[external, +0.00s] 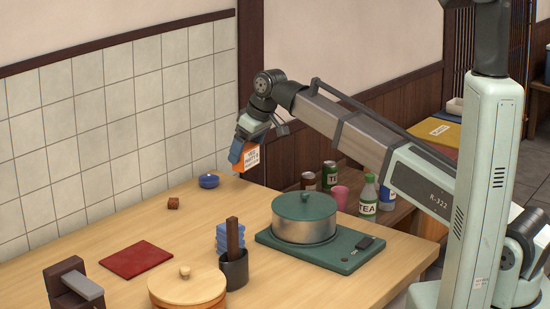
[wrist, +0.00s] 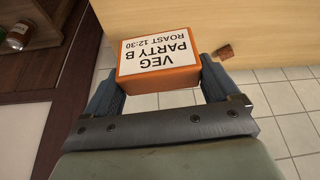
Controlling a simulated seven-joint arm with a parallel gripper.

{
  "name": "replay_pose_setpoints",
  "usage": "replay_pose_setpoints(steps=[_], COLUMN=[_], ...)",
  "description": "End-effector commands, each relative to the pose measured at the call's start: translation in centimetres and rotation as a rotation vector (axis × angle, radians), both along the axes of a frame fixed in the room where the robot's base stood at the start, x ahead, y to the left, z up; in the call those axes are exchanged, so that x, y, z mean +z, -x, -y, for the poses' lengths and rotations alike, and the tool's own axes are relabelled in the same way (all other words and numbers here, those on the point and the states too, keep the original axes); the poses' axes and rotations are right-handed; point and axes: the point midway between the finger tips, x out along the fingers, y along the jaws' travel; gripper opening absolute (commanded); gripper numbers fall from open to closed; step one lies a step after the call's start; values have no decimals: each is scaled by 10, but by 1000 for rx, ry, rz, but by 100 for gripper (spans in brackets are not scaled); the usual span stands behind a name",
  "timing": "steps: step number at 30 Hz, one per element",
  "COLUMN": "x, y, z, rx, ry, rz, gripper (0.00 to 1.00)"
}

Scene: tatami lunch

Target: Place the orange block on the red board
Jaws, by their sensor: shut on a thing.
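My gripper (external: 241,152) is shut on the orange block (external: 251,158) and holds it in the air near the table's far edge, beyond the green-lidded pot in the external view. In the wrist view the orange block (wrist: 158,76) sits between both fingers, with a white label reading "VEG PARTY B ROAST 12:30" upside down. The red board (external: 137,259) lies flat on the table at the left in the external view, well away from the gripper, with nothing on it. The board is not seen in the wrist view.

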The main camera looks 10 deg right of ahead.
Motion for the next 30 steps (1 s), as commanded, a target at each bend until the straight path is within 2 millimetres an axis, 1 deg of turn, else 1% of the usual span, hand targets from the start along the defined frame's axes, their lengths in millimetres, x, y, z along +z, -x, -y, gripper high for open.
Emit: replay_pose_setpoints(steps=[5, 7, 11, 14, 26, 30], x=[4, 4, 4, 3, 3, 4], y=[1, 5, 22, 44, 148, 186], z=[-1, -5, -24, -46, -155, -192], rx=[2, 9, 41, 80, 265, 329], ry=[1, 0, 1, 1, 0, 0], rz=[-1, -1, -1, -1, 0, 0], gripper=[59, 59, 59, 59, 59, 59])
